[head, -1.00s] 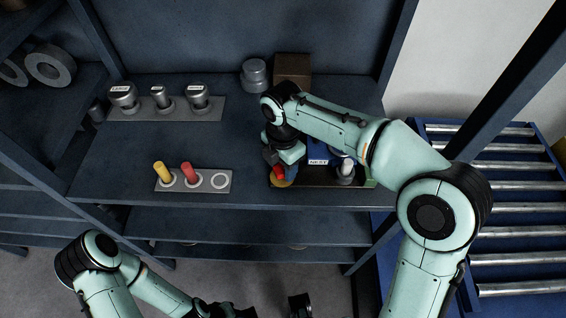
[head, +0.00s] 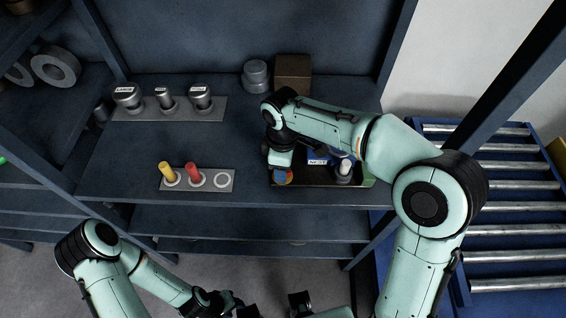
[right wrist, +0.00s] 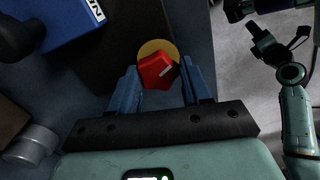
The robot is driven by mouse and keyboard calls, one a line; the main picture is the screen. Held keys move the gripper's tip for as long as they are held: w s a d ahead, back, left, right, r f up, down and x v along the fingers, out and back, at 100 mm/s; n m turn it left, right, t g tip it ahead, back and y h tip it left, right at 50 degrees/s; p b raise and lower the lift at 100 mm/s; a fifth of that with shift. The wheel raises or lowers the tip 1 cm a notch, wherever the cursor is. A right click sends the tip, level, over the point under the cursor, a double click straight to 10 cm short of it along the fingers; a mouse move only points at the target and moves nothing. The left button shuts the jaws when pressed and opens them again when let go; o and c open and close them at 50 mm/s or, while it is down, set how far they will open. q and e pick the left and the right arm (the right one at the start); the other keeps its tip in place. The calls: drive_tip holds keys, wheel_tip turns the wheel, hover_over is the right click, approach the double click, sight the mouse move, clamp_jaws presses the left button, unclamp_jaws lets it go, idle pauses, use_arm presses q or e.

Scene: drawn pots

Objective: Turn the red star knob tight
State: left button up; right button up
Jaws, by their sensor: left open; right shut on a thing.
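The red star knob (right wrist: 157,70) sits over a round brass-coloured disc (right wrist: 158,47) in the right wrist view. It has a pale mark on its top. My right gripper (right wrist: 163,82) has its two blue fingers on either side of the knob and is shut on it. In the head view the knob (head: 289,174) is mostly hidden by this gripper and shows as a small reddish patch. My left gripper (head: 274,308) is open and empty at the bottom of the head view, in front of the shelf; it also shows in the right wrist view (right wrist: 281,38).
A blue labelled block (head: 317,158) and a white-topped post (head: 344,171) stand by the knob. A grey plate (head: 206,187) holds a yellow and a red peg at left. Labelled metal knobs (head: 200,98) stand behind. A roller conveyor (head: 500,205) is at right.

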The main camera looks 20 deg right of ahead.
drive_tip(key=m, duration=0.5)
drive_tip(key=shift+m, duration=0.3)
use_arm(q)
drive_tip(key=shift+w+r+p, duration=0.2)
drive_tip(key=shift+r+p, duration=0.1)
drive_tip(key=shift+r, duration=0.15)
use_arm(e)
drive_tip(key=m, duration=0.4)
drive_tip(key=shift+w+a+m, duration=0.1)
drive_tip(key=shift+m, duration=0.3)
drive_tip(key=o, duration=1.1)
drive_tip(key=shift+c, duration=0.2)
drive_tip(key=shift+r, duration=0.1)
use_arm(q)
drive_tip(key=w+r+p, duration=0.2)
drive_tip(key=shift+r, duration=0.35)
use_arm(e)
wheel_tip(320, 180, up, 13)
drive_tip(key=shift+r, duration=0.15)
use_arm(q)
drive_tip(key=shift+s, duration=0.15)
